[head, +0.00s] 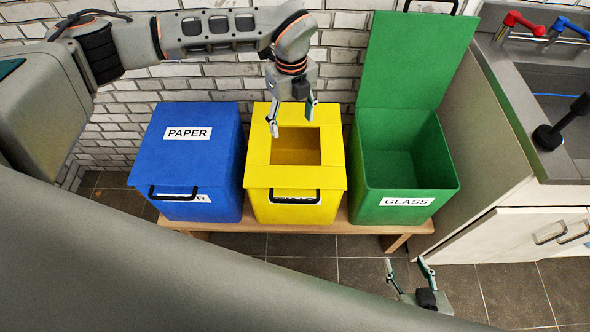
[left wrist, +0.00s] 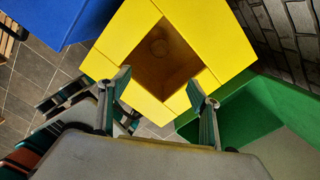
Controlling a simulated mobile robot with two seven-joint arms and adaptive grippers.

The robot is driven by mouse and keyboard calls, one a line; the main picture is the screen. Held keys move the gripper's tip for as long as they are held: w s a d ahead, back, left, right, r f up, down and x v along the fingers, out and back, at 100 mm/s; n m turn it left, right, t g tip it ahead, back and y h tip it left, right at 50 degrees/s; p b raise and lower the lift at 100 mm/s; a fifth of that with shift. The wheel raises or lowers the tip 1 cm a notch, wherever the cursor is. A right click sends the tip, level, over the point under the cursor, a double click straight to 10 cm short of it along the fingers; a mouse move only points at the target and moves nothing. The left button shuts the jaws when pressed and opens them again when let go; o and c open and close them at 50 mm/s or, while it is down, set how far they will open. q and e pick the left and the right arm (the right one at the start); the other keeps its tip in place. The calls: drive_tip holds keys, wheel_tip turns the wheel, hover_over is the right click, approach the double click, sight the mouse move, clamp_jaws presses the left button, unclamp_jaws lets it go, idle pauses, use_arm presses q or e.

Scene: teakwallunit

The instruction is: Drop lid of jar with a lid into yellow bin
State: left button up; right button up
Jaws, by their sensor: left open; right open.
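The yellow bin (head: 258,180) stands in the middle of a low bench, with a square opening in its top. My left gripper (head: 291,121) is open and empty above the opening. In the left wrist view the opening of the yellow bin (left wrist: 122,32) lies beyond the fingertips of my left gripper (left wrist: 158,88). A faint round thing (left wrist: 159,46) shows inside the bin; it looks like a lid, but it is too dim to be sure. My right gripper (head: 406,264) is open and empty, low in front of the bench. No jar is in view.
A blue PAPER bin (head: 190,155) stands left of the yellow bin, and a green GLASS bin (head: 405,180) with its cover raised stands right. All are on a wooden bench (head: 350,229) by a brick wall. A sink counter (head: 510,100) is at the right.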

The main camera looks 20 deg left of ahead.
use_arm(q)
wheel_tip(320, 180, up, 12)
idle(0.5)
idle(0.4)
